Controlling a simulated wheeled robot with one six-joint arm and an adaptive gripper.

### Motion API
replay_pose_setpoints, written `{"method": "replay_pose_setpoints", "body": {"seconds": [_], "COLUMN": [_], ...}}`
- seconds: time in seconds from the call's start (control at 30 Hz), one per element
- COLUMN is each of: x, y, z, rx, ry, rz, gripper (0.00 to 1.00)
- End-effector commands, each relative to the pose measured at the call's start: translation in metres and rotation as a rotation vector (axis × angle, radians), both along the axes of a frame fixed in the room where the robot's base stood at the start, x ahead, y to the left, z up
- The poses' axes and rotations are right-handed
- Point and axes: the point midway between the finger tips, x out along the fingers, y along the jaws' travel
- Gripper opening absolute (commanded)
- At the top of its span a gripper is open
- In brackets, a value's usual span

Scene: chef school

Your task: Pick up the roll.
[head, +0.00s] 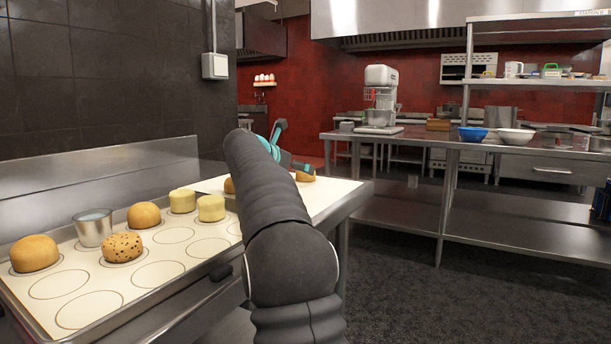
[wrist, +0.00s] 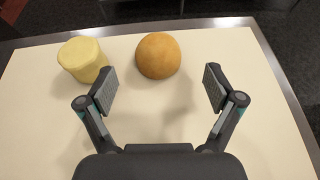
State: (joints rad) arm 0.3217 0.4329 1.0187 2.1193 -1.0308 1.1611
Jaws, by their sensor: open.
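A round golden-brown roll (wrist: 158,55) sits on a cream work surface (wrist: 160,120) in the wrist view. It lies ahead of my gripper (wrist: 160,88), near the middle of the gap between the fingers but beyond the fingertips. My gripper is open and empty. In the head view a roll (head: 305,178) shows partly behind my gripper (head: 302,166), and another brown piece (head: 229,186) is partly hidden by my arm. I cannot tell for sure which of these is the one in the wrist view.
A pale yellow cylinder (wrist: 83,60) stands left of the roll, close to the left finger. A steel table (head: 400,146) stands at right.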

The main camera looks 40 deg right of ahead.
Motion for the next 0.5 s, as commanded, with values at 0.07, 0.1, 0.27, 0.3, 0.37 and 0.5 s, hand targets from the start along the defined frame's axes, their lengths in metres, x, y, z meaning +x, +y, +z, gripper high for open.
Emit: {"method": "replay_pose_setpoints", "body": {"seconds": [0.07,0.1,0.27,0.3,0.37,0.5], "x": [0.001,0.002,0.007,0.009,0.012,0.017], "y": [-0.002,-0.003,-0.015,-0.019,-0.026,-0.041], "z": [-0.001,-0.002,-0.012,-0.016,-0.021,-0.026], "rx": [0.0,0.0,0.0,0.0,0.0,0.0], "ry": [0.0,0.0,0.002,0.002,0.002,0.001], "rz": [0.0,0.0,-0.001,-0.001,-0.001,-0.001], "gripper": [0.91,0.91,0.91,0.91,0.91,0.91]}}
